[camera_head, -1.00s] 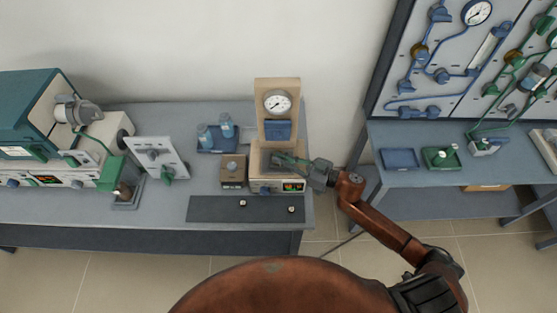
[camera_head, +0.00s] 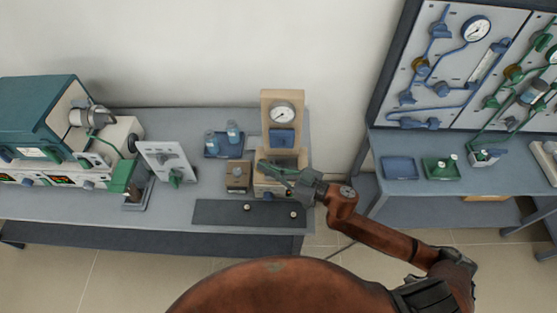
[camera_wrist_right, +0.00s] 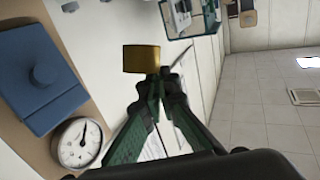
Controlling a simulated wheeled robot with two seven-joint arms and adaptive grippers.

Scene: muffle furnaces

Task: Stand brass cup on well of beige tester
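The brass cup (camera_wrist_right: 141,58) shows as a plain gold block at the fingertips in the right wrist view. My right gripper (camera_wrist_right: 164,72) has its green fingers close together at the cup's edge, and one grey tip shows beside the cup. The grip appears shut on the cup; the other tip is hidden. The beige tester (camera_head: 282,98) stands on the bench, with a gauge and a blue block above its lower bay. My right gripper (camera_head: 263,170) reaches from the right across that bay. The well and the cup cannot be made out in the head view. My left gripper is out of view.
A small brown block (camera_head: 238,177) stands left of the tester, with a blue tray of bottles (camera_head: 222,146) behind it. A dark mat (camera_head: 220,213) with two small pieces lies in front. A white switch panel (camera_head: 165,165) stands further left.

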